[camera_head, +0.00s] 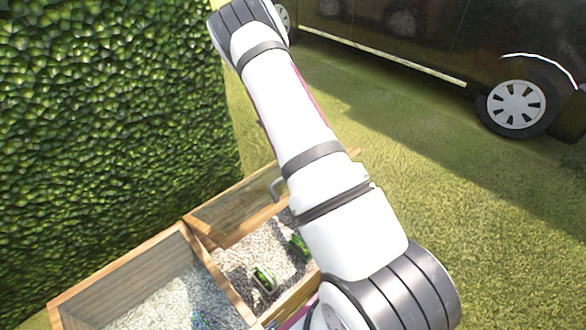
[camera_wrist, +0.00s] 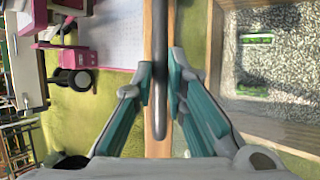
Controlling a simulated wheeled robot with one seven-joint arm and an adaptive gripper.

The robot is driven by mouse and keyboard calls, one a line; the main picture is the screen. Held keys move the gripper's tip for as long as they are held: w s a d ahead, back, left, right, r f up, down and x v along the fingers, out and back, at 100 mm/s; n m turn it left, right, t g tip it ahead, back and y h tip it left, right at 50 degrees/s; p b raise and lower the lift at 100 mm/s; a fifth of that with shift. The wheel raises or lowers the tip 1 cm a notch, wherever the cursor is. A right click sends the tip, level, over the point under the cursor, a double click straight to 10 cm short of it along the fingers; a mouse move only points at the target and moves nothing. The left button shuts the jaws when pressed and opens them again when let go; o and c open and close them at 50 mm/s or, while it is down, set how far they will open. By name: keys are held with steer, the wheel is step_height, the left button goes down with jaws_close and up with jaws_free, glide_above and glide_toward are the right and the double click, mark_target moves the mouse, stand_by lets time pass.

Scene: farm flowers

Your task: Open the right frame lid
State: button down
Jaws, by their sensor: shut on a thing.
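The right frame (camera_head: 296,298) is a wooden box with pale gravel and green-topped items inside. Its wooden lid (camera_head: 240,207), with a clear pane, stands raised at the box's back side in the head view. A grey bar handle (camera_head: 277,187) is on the lid, partly behind my arm. In the wrist view, the lid's wooden edge (camera_wrist: 157,148) runs up the middle, seen nearly edge-on. My gripper (camera_wrist: 160,82) is shut on the grey handle (camera_wrist: 159,20), with a finger on each side. My arm hides the gripper in the head view.
The left frame (camera_head: 228,290) adjoins the right one, with gravel inside and a raised glazed panel (camera_head: 130,278). A tall hedge (camera_head: 110,120) stands behind them. A dark vehicle (camera_head: 420,40) is parked at the upper right. Open grass (camera_head: 480,220) lies to the right.

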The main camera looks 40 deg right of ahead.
steer(key=shift+w+a+f, duration=0.1)
steer(key=shift+w+f, duration=0.15)
steer(key=shift+w, duration=0.1)
steer(key=c, duration=1.6)
jaws_free()
steer(key=shift+f, duration=0.1)
steer(key=shift+r, duration=0.25)
steer(key=v, duration=1.1)
steer(key=shift+w+r, duration=0.2)
steer(key=shift+w, duration=0.05)
steer(key=shift+r, duration=0.1)
